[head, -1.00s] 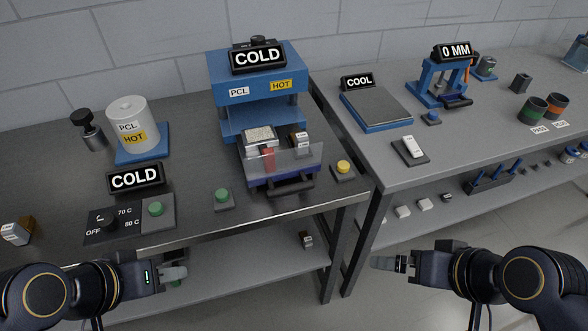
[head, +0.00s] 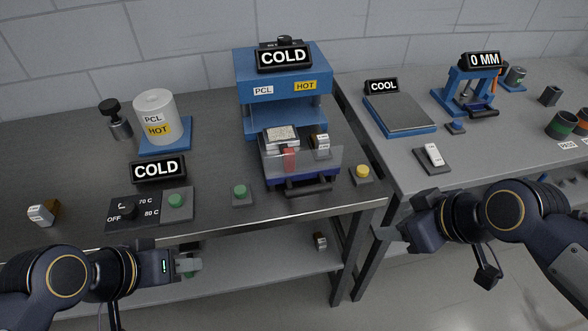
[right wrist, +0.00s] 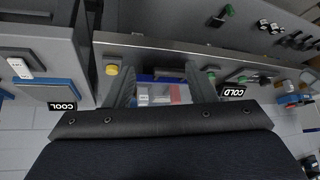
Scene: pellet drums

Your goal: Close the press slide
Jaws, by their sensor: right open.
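The blue press (head: 283,90) stands on the left bench with a COLD display on top. Its slide (head: 268,177) is drawn out toward the front, with a dark handle bar (head: 308,190) and a clear guard at its front edge. A tray of pale pellets (head: 282,134) and a small red piece show on the slide. My right gripper (head: 388,233) is open and empty, in front of the bench edge, right of and below the handle. The slide also shows between its fingers in the right wrist view (right wrist: 160,93). My left gripper (head: 188,264) is low before the bench; its jaw gap is unclear.
A yellow button (head: 363,171) and a green button (head: 240,190) flank the slide. A PCL drum (head: 156,116) and heater control box (head: 130,211) stand left. The right bench holds a COOL plate (head: 399,112) and gauge stand (head: 467,95). A gap separates the benches.

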